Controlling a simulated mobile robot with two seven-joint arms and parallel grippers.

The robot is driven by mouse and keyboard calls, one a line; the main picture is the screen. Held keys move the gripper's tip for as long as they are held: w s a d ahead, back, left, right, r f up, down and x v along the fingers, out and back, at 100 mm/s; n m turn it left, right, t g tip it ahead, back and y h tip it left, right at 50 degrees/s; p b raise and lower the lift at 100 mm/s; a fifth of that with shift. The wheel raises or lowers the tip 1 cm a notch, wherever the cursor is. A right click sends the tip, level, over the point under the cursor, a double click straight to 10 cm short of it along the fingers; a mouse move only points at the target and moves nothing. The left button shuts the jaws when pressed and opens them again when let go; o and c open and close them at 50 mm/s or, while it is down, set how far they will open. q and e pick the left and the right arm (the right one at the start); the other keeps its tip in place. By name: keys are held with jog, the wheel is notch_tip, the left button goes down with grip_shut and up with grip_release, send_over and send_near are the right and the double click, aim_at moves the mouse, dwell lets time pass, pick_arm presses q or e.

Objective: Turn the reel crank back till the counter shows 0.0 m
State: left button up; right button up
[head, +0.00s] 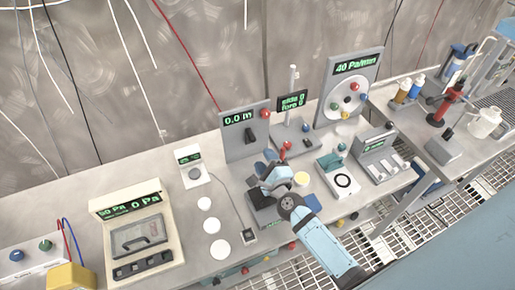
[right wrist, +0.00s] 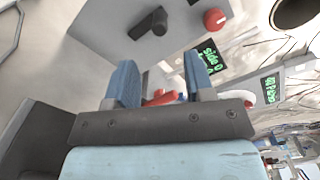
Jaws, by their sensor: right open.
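The reel panel (head: 234,148) is a grey upright plate at the back of the bench. Its counter (head: 238,117) reads 0.0 m in green. The black crank (head: 250,135) is on the panel's face, and it also shows in the right wrist view (right wrist: 148,25). A red knob (head: 265,113) is at the panel's upper right, seen too in the right wrist view (right wrist: 214,18). My right gripper (head: 266,165) is in front of and below the panel, apart from the crank. In the right wrist view its blue fingers (right wrist: 160,82) are spread. My left gripper is not in view.
A red-tipped lever (head: 284,147) stands close beside my right gripper; red also shows beyond the fingers in the right wrist view. A small display post (head: 292,102) and a 40 Pa/mm dial panel (head: 352,75) stand to the right. Pale discs (head: 210,225) lie to the left.

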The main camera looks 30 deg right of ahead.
jog(key=shift+s+a, duration=0.1)
jog(key=shift+s, duration=1.6)
jog(key=s+a+r+n+g+y, duration=0.3)
jog(key=s+a+n+g+y, duration=0.5)
jog(key=n, duration=1)
jog(key=s+d+r+n+g+h, duration=0.2)
jog(key=s+d+n+g+h, duration=0.55)
jog(key=s, duration=0.65)
jog(key=w+a+f+n+t+y, duration=0.1)
jog(key=w+a+f+t+y, duration=0.1)
jog(key=f+t, duration=0.2)
jog(key=w+a+f+n+t+y+p, duration=0.1)
jog(key=w+a+f+t, duration=0.2)
jog(key=f, duration=0.5)
jog(key=shift+w+f+t+y, duration=0.2)
jog(key=shift+w+t+y, duration=0.15)
jog(key=shift+t, duration=0.4)
